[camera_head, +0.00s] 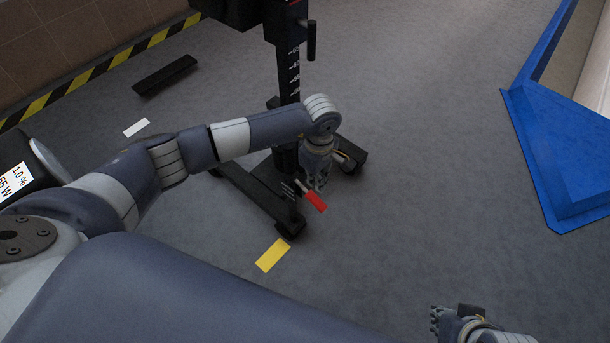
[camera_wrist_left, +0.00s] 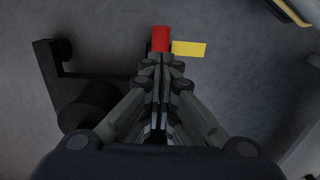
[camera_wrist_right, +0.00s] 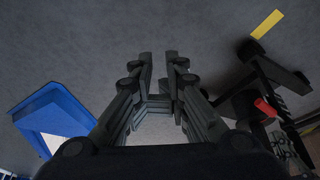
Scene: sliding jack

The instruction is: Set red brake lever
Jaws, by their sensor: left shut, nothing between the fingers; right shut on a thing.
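The red brake lever (camera_head: 316,201) sticks out low on the black sliding jack (camera_head: 287,80), near the foot of its column. My left gripper (camera_head: 318,184) is close above the lever, its fingers pointing down. In the left wrist view the left fingertips (camera_wrist_left: 161,68) are together with nothing between them, and the red lever (camera_wrist_left: 160,38) shows just beyond them. Whether they touch it I cannot tell. My right gripper (camera_head: 437,318) is far from the jack; in the right wrist view its fingers (camera_wrist_right: 159,60) stand slightly apart, with no object visible between them.
A yellow floor mark (camera_head: 272,255) lies in front of the jack's leg (camera_head: 250,190). A white mark (camera_head: 137,127) and a black bar (camera_head: 165,75) lie at the left. A blue frame (camera_head: 565,165) stands at the right. The floor between is clear.

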